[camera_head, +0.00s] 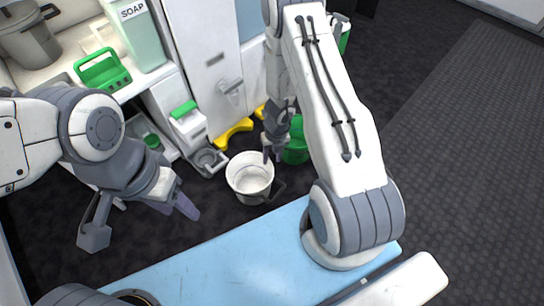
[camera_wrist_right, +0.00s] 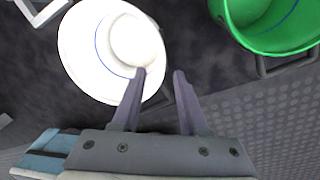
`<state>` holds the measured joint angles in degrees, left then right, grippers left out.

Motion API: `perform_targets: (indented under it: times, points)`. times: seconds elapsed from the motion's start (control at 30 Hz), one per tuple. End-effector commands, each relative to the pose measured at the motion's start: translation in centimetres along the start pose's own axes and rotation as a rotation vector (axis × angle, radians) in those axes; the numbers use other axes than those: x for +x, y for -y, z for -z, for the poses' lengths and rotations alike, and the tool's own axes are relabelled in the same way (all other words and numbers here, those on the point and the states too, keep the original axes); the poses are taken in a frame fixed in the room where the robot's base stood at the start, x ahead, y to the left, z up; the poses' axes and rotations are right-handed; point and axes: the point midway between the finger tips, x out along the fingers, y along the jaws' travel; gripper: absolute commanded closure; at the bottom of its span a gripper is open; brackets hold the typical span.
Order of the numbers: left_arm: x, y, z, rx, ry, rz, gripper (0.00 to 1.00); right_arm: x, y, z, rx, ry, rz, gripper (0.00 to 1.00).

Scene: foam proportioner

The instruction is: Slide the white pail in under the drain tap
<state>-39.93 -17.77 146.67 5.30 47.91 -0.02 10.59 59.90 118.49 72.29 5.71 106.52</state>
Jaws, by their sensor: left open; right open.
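The white pail (camera_head: 250,178) stands upright on the dark floor in front of the cabinet; it also shows in the right wrist view (camera_wrist_right: 88,45). My right gripper (camera_wrist_right: 160,73) is open at the pail's near rim, one finger overlapping the pail's inside and the other outside it. I cannot tell whether they touch the wall. My left gripper (camera_head: 141,221) is open and empty, left of the pail. I cannot make out the drain tap for sure; a white unit with a green top (camera_head: 186,118) stands left of the pail.
A grey square frame with a ring (camera_head: 208,161) lies left of the pail. A green bucket (camera_head: 296,152) stands right of it, close by; it also shows in the right wrist view (camera_wrist_right: 270,25). Yellow feet (camera_head: 234,131) stick out behind. A blue surface (camera_head: 230,262) lies in front.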

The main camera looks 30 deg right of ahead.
Motion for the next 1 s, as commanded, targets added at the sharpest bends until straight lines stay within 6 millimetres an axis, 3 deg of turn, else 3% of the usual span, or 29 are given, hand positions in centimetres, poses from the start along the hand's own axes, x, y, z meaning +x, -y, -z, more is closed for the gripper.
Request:
perform_targets:
  times: [0.03,0.5,0.93,1.0]
  points:
    - [1.3,0.1,-0.1,0.0,0.0,0.0,0.5,1.4,0.1,0.0,0.0,0.0,0.0,0.57]
    - [7.8,0.6,-0.4,0.0,0.001,0.0,0.5,8.1,0.1,0.0,0.0,0.0,0.0,0.57]
    - [8.2,0.6,-0.5,0.0,0.0,0.0,0.5,8.5,0.0,0.0,-0.001,0.0,0.0,0.57]
    - [8.2,0.6,-0.5,0.0,0.0,0.0,0.5,8.5,0.0,0.0,-0.001,0.0,0.0,0.83]
